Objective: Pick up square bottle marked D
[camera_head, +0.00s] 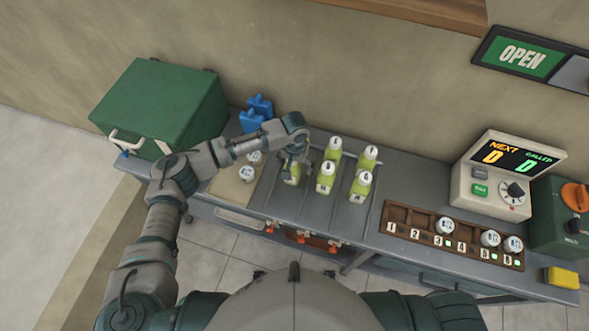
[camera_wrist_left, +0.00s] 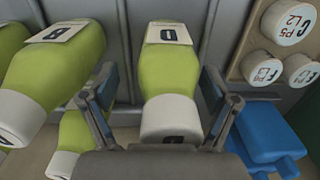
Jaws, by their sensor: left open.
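A square green bottle with a white cap and a label that reads as D (camera_wrist_left: 170,62) is in the middle of the left wrist view. My left gripper (camera_wrist_left: 158,85) is open, with one finger on each side of this bottle. Small gaps seem to show between the fingers and the bottle, but contact is hard to judge. In the head view the left gripper (camera_head: 291,162) is over the leftmost green bottle (camera_head: 291,178) on the grey counter and hides much of it. My right gripper is not in view.
Several similar green bottles (camera_head: 326,177) stand close to the right. A board with white round-capped cups (camera_head: 246,173) and blue bottles (camera_head: 250,121) are to the left. A numbered wooden rack (camera_head: 404,215) and a display box (camera_head: 503,178) stand farther right.

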